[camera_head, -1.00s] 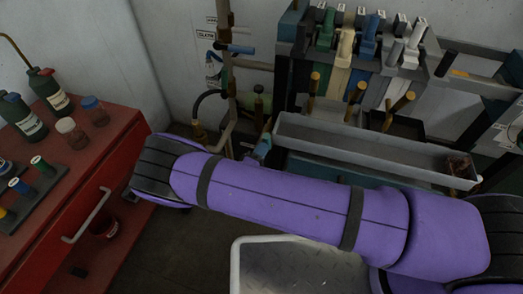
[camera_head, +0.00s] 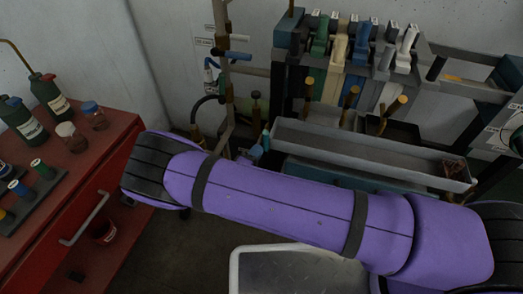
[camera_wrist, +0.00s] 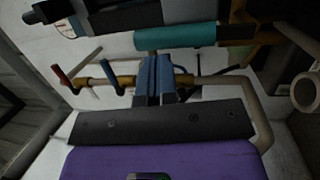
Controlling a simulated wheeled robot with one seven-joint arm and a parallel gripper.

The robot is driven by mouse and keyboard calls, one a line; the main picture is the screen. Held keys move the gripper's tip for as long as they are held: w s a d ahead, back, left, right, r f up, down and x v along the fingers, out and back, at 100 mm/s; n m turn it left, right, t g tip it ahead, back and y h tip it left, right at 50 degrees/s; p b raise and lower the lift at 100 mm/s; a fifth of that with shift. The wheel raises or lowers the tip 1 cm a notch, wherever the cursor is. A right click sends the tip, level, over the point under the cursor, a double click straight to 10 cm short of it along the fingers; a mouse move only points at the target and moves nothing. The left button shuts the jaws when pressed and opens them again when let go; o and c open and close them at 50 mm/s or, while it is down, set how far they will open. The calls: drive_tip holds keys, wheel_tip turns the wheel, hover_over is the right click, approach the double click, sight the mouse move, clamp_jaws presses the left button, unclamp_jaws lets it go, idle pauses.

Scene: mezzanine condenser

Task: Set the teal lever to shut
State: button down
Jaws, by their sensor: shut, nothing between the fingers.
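In the wrist view a teal cylindrical grip (camera_wrist: 175,37), which looks like the teal lever, lies crosswise beyond my fingertips. My gripper (camera_wrist: 154,58) has its blue fingers shut together with nothing between them, and the tips sit just below the teal grip. I cannot tell whether they touch it. In the head view a small teal piece (camera_head: 266,137) shows upright by the left end of the grey tray, with a blue part beside it that may be my fingers. My purple arm hides most of that area. The lever's pivot and position marks cannot be made out.
A pipe with a blue handle (camera_head: 239,56) rises left of the teal piece. A red cabinet (camera_head: 105,165) with bottles is at left. The wrist view shows red-tipped (camera_wrist: 62,75) and blue handles (camera_wrist: 113,78).

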drive_tip(key=r+v, duration=0.1)
drive_tip(key=v, duration=1)
drive_tip(key=shift+s+r, duration=0.25)
drive_tip(key=shift+r, duration=0.1)
drive_tip(key=shift+a, duration=0.1)
drive_tip(key=w+d+r+m+g, duration=0.1)
drive_tip(key=d+r+m+g, duration=0.2)
drive_tip(key=d+r+g, duration=0.55)
drive_tip(key=w+d+r+m+g+y, duration=0.1)
drive_tip(key=d+r+m+g, duration=0.3)
drive_tip(key=r, duration=0.9)
drive_tip(key=w+d+r+m+g, duration=0.15)
drive_tip(key=d+r+g, duration=0.25)
drive_tip(key=d+r, duration=0.5)
drive_tip(key=s+d+r+m+y, duration=0.2)
drive_tip(key=s+d+r+y, duration=0.55)
drive_tip(key=r, duration=0.65)
drive_tip(key=s+d+r+t+y, duration=0.1)
drive_tip(key=s+d+r+t, duration=0.1)
drive_tip(key=s, duration=0.5)
drive_tip(key=s+d+r+t+y, duration=0.1)
drive_tip(key=s+d+r+t, duration=0.2)
drive_tip(key=s, duration=0.5)
drive_tip(key=shift+s+d+r+m, duration=0.35)
drive_tip(key=shift+d+r, duration=0.15)
drive_tip(key=shift+r, duration=0.25)
